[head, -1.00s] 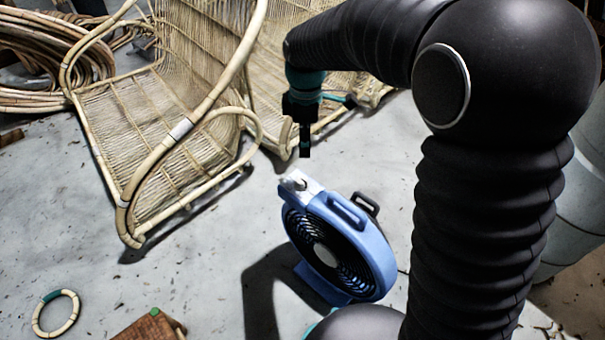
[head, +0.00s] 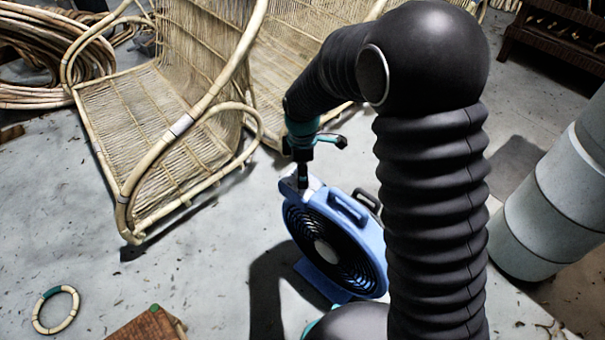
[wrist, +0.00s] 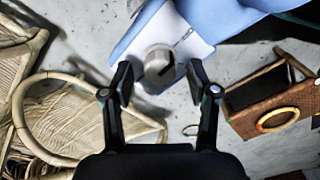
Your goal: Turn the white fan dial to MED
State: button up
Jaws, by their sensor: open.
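The blue fan (head: 352,222) stands on the concrete floor, with a white control panel (head: 314,184) at its upper left corner. In the wrist view the white panel (wrist: 180,32) carries a round pale grey dial (wrist: 158,62) with a dark pointer mark. Small markings sit beside the dial, too small to read. My gripper (head: 303,184) reaches down at the panel in the head view and hides most of the dial there. In the wrist view my gripper (wrist: 160,82) is open, its two fingers either side of the dial. I cannot tell whether they touch it.
A rattan chair (head: 125,115) stands left of the fan. Coiled rattan (head: 40,60) lies at the back left. A small ring (head: 55,310) and a brown box (head: 148,326) are at the front left. A grey cylinder (head: 550,205) stands at right.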

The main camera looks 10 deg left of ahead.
jog(key=shift+f, duration=0.45)
grip_shut()
